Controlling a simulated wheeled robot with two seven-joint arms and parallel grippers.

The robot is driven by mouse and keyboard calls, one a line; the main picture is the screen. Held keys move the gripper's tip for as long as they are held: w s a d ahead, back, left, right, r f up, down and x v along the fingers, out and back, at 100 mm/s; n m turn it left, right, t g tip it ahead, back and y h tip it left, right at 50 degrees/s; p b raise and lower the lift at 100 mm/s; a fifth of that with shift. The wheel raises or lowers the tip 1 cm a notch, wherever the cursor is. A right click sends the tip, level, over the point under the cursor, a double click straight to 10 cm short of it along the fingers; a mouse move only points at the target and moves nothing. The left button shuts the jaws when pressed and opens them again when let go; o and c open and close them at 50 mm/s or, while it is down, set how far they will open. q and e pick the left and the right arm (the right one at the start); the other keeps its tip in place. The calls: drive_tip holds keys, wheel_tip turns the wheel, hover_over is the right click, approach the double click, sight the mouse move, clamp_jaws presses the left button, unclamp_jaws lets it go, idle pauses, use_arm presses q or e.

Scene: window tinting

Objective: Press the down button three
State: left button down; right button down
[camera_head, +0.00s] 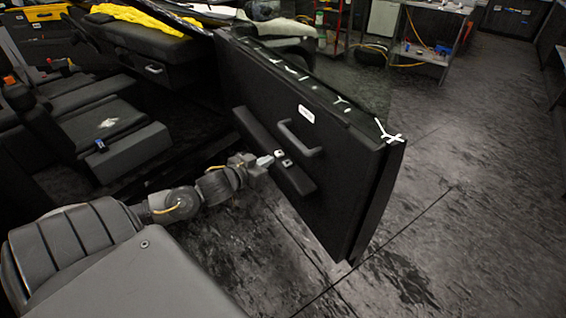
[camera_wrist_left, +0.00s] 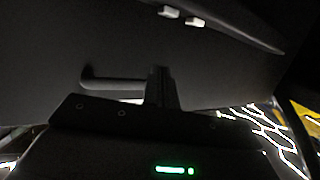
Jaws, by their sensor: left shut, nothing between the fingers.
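Two small white buttons sit on the armrest of the open black car door (camera_head: 335,185). In the head view, one button (camera_head: 279,153) is slightly farther back and the other (camera_head: 286,162) is nearer. In the left wrist view they show at the top, as a left button (camera_wrist_left: 170,11) and a right button (camera_wrist_left: 194,21). I cannot tell which is the down button. My left gripper (camera_head: 266,161) is shut and empty, its tip just left of the buttons in the head view. Contact is not clear. The fingers (camera_wrist_left: 162,88) look dark in the wrist view. My right gripper is not in view.
A door pull handle (camera_head: 300,140) stands out above the armrest (camera_head: 262,140). A car seat (camera_head: 105,130) lies to the left. Dark floor (camera_head: 455,190) is open to the right, with a metal cart (camera_head: 425,50) at the back.

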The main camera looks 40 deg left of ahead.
use_arm(q)
hover_over(283, 169)
drive_tip(key=shift+s+f, duration=0.25)
drive_tip(key=shift+f, duration=0.7)
drive_tip(key=shift+w+d+f+b, duration=0.1)
drive_tip(key=shift+w+f+b, duration=0.1)
drive_tip(key=shift+f, duration=0.45)
drive_tip(key=shift+w+f+b, duration=0.1)
drive_tip(key=shift+f+b, duration=0.05)
drive_tip(key=shift+f, duration=0.45)
drive_tip(key=shift+s+f, duration=0.1)
drive_tip(key=shift+f, duration=0.7)
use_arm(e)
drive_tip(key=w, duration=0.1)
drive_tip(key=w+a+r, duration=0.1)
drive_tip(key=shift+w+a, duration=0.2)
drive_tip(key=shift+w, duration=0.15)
